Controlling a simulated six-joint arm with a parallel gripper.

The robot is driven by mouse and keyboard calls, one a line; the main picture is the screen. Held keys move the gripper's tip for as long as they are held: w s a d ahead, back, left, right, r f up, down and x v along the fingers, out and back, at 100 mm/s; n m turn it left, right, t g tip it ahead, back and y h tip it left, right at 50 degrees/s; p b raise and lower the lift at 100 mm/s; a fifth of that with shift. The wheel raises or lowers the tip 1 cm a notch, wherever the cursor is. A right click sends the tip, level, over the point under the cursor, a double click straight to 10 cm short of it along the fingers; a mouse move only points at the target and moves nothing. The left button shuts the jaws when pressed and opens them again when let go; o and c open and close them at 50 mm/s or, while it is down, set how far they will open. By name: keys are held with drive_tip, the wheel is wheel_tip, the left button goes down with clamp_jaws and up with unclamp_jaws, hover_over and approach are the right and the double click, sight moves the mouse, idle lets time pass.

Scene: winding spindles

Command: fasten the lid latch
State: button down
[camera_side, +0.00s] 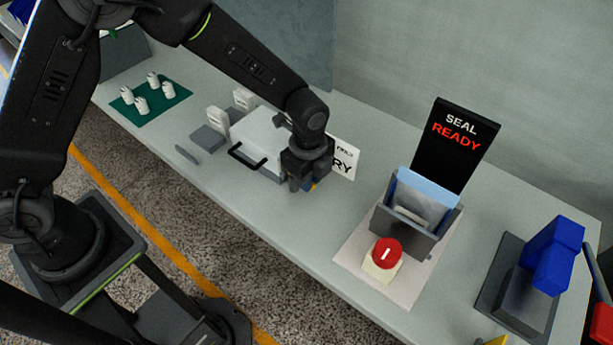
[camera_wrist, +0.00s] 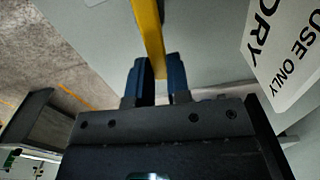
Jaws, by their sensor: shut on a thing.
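The white lidded box (camera_side: 262,132) stands on the bench left of my gripper, with a black handle (camera_side: 243,160) on its front side. My gripper (camera_side: 306,186) points down at the box's right end, low over the bench. In the wrist view, my gripper's two dark blue fingers (camera_wrist: 154,82) are shut on a yellow bar (camera_wrist: 148,32), which appears to be the lid latch. My gripper hides the latch's mounting and that end of the box, so I cannot tell how the latch sits.
A white sign (camera_side: 345,160) stands close behind my gripper. To the right are a red button (camera_side: 386,252) and a grey holder (camera_side: 398,236) before a "SEAL READY" display (camera_side: 452,143). A green mat (camera_side: 151,110) with several white pieces lies far left. Bench in front is clear.

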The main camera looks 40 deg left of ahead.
drive_tip(key=shift+w+n, duration=0.25)
drive_tip(key=shift+n, duration=0.45)
drive_tip(key=c, duration=1.1)
unclamp_jaws()
drive_tip(key=shift+r, duration=0.15)
drive_tip(key=shift+r, duration=6.8)
